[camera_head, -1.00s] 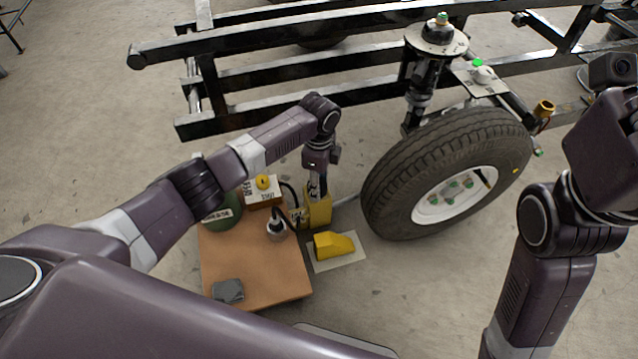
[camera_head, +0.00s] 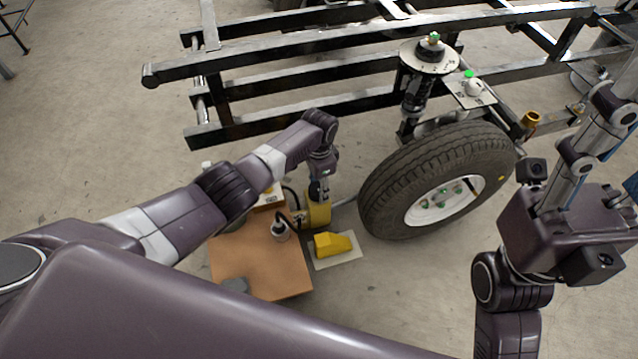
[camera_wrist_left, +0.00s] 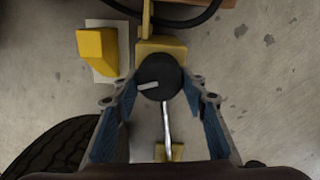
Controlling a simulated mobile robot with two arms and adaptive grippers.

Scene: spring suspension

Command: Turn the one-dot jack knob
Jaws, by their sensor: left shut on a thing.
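The jack is a yellow block (camera_head: 318,214) standing on the floor beside the wheel. Its round black knob (camera_wrist_left: 158,76) with a pale pointer mark shows in the left wrist view; I cannot make out any dot on it. My left gripper (camera_head: 319,190) reaches down over the jack. In the left wrist view its blue-padded fingers (camera_wrist_left: 160,92) stand on both sides of the knob, shut on it. My right gripper (camera_head: 600,120) is raised at the right, away from the jack, with its fingertips running out of the picture.
A yellow chock (camera_head: 332,243) lies on a pale mat (camera_head: 350,258) in front. A brown box top (camera_head: 260,262) is at the left, with a small round device (camera_head: 280,230) on it.

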